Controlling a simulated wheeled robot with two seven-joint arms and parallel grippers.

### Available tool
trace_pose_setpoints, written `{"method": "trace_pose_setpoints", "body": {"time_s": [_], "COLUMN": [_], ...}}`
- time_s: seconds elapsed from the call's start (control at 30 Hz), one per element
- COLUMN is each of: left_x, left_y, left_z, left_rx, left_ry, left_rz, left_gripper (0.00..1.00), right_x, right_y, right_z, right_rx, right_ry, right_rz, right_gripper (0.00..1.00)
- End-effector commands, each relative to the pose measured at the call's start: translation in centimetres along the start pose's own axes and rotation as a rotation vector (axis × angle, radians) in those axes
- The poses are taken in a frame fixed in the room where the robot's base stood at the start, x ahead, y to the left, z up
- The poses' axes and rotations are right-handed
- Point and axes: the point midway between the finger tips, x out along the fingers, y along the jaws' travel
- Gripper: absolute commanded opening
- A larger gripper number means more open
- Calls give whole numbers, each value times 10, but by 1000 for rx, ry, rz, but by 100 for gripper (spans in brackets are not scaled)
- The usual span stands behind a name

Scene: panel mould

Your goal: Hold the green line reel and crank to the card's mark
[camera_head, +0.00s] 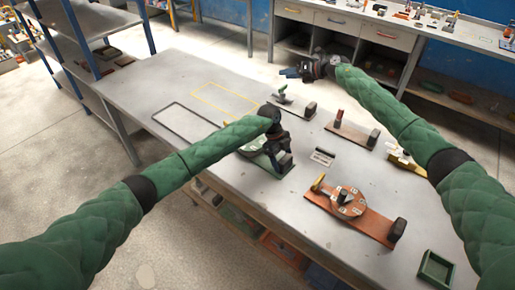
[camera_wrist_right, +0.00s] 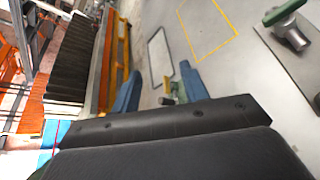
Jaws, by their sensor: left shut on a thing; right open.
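The green line reel (camera_head: 250,149) lies on the grey table at the middle, with its green base (camera_head: 263,163) partly hidden by my left arm. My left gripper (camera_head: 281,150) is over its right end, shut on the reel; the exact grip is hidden. A small dark and white card (camera_head: 322,157) lies just right of the reel. My right gripper (camera_head: 288,73) is open and empty, above the table's far side and well away from the reel. Its blue fingers (camera_wrist_right: 158,88) show in the right wrist view. The reel's crank and mark cannot be made out.
An orange reel (camera_head: 345,202) with a yellow handle sits to the front right, near a green tray (camera_head: 436,270). Boards with a green-handled (camera_head: 282,93) and a red-handled (camera_head: 339,118) fitting stand behind. Black and yellow outlines mark clear table at left.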

Motion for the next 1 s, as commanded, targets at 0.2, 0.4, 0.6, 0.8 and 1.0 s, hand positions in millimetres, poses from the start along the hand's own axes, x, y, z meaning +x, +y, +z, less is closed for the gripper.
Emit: {"method": "trace_pose_setpoints", "body": {"time_s": [0.2,0.4,0.6,0.8,1.0], "left_x": [0,0,0,0,0], "left_y": [0,0,0,0,0], "left_z": [0,0,0,0,0], "left_rx": [-1,-1,-1,-1,-1], "left_ry": [0,0,0,0,0], "left_rz": [1,1,1,0,0], "left_gripper": [29,29,29,29,29], "right_x": [78,125,149,153,142], "right_y": [60,95,114,116,108], "right_z": [-30,-63,-93,-110,-114], "right_rx": [-280,-537,-788,-1019,-1178], "right_ry": [250,482,721,971,1178], "right_rz": [15,23,25,16,1], "right_gripper": [44,44,44,44,44]}}
